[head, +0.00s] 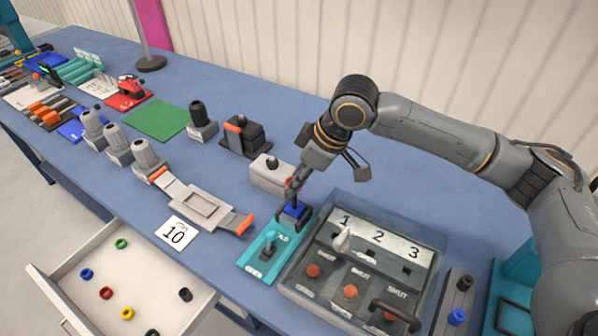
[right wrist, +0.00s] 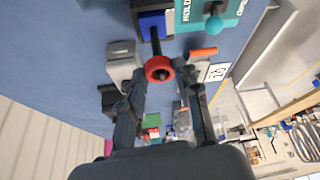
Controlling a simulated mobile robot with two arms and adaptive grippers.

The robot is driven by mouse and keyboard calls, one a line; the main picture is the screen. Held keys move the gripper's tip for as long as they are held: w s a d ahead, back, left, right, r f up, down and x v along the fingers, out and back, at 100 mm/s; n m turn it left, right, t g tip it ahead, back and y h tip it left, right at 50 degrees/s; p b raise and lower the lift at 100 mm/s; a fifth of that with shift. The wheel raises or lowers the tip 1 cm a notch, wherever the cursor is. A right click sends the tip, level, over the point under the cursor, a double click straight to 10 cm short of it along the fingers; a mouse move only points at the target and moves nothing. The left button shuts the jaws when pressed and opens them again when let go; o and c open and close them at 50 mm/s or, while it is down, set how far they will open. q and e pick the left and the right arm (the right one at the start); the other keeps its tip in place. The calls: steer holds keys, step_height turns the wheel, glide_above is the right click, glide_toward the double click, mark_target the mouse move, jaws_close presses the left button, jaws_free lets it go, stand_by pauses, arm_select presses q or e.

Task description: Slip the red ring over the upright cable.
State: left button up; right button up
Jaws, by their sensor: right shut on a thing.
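My right gripper (head: 296,180) is shut on a red ring (right wrist: 159,72), just above the blue block (head: 294,212) on the teal holder (head: 262,255). The ring also shows as a small red patch in the head view (head: 289,183). A dark upright cable (right wrist: 155,42) rises from the blue block (right wrist: 153,24) towards the gripper. In the right wrist view the cable meets the ring, and a dark tip shows in its opening. I cannot tell how far the cable passes through. My left gripper is out of view.
A grey box with numbered slots (head: 322,262) stands right of the holder. A white-grey block (head: 270,174) is close behind the gripper. An open drawer (head: 75,258) at front left holds several coloured rings, one red (head: 106,293). Blue table (head: 250,105) is clear behind.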

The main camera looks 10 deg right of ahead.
steer(key=shift+f, duration=0.1)
steer(key=o, duration=0.8)
steer(key=shift+o, duration=0.2)
steer(key=v, duration=1.2)
steer(key=shift+s, duration=0.1)
